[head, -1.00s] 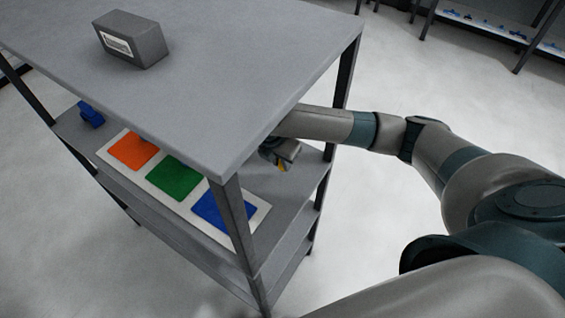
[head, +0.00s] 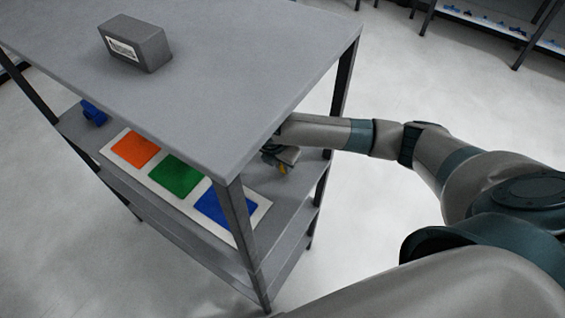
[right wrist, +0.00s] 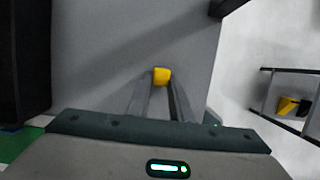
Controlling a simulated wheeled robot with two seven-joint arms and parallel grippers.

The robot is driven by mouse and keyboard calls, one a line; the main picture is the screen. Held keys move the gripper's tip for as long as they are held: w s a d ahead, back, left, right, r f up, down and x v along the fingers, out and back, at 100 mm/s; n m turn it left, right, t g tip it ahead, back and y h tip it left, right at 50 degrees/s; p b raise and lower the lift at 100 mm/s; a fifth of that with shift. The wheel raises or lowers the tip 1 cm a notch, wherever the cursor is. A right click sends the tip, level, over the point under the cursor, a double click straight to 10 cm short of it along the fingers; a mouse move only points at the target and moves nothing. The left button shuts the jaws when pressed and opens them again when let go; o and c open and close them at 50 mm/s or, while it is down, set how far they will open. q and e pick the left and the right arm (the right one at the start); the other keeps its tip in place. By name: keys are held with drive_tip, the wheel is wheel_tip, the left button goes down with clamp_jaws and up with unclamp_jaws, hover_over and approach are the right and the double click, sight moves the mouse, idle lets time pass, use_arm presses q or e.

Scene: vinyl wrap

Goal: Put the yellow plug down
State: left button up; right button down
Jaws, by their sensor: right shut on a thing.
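The yellow plug (right wrist: 162,76) shows in the right wrist view between the fingertips of my right gripper (right wrist: 160,84), which is shut on it. In the head view the right gripper (head: 281,158) reaches under the shelf unit's top board, over the middle shelf, and a small bit of yellow (head: 282,169) shows at its tip. Whether the plug touches the shelf (right wrist: 100,60) cannot be told. My left gripper is not in view.
A white board with orange, green and blue squares (head: 180,174) lies on the middle shelf, left of the gripper. A blue object (head: 95,113) sits further left. A grey box (head: 136,42) stands on top. A corner post (head: 236,220) stands in front.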

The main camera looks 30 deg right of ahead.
drive_tip(key=c, duration=1.6)
unclamp_jaws()
drive_tip(key=shift+f, duration=0.15)
drive_tip(key=shift+b+v, duration=1.4)
drive_tip(key=shift+v, duration=2.45)
